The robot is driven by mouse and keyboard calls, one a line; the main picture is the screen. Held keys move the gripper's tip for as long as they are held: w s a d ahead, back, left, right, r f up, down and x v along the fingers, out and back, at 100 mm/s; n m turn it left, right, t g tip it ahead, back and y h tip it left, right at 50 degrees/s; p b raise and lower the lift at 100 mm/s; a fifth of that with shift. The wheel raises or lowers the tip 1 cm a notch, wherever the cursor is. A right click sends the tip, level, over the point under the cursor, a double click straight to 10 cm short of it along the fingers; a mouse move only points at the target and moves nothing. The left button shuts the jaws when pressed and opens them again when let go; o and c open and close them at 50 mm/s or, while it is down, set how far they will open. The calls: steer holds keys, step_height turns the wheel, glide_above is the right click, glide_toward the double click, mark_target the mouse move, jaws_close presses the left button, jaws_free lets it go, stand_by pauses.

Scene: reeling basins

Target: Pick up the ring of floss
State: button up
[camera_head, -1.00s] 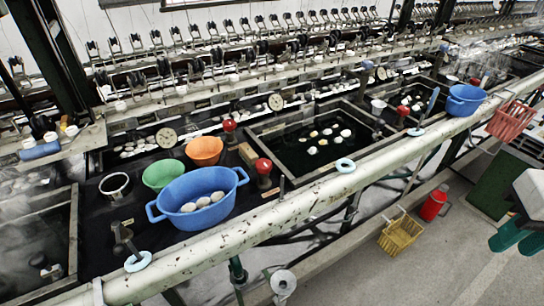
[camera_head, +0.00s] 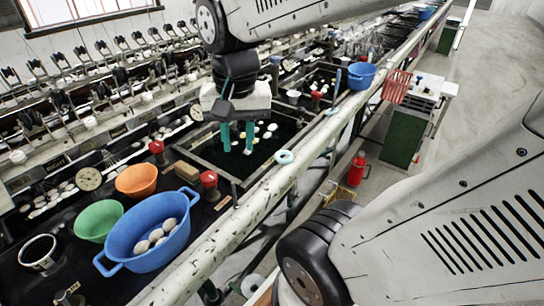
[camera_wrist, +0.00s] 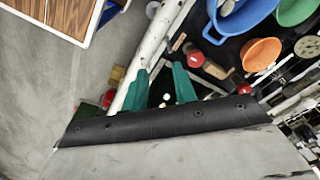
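A pale blue ring of floss (camera_head: 285,157) lies on the long chipped white pipe (camera_head: 250,193) along the front of the basins. My gripper (camera_head: 237,140) has two green fingers pointing down, spread apart with nothing between them. In the head view it appears to the left of the ring, over the dark basin; its height is hard to judge. The wrist view also shows my gripper (camera_wrist: 160,85) open, with the white pipe beside the left finger. I cannot make out the ring in the wrist view.
A blue tub (camera_head: 185,228) holding white cocoons, a green bowl (camera_head: 99,220) and an orange bowl (camera_head: 137,181) stand left of the dark water basin (camera_head: 222,172). Red-topped knobs (camera_head: 208,179) rise near the pipe.

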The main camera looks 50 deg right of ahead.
steer(key=w+d+f+m, duration=0.3)
steer(key=d+m, duration=0.3)
steer(key=m, duration=0.1)
steer(key=w+d+f+m, duration=0.2)
steer(key=w+d+m, duration=0.2)
steer(key=d+m, duration=0.25)
steer(key=m+g, duration=0.1)
steer(key=m, duration=1)
glide_above(286, 151)
step_height(286, 151, down, 8)
steer(key=shift+f, duration=0.15)
step_height(286, 151, down, 7)
steer(key=shift+r, duration=0.1)
steer(key=c, duration=0.5)
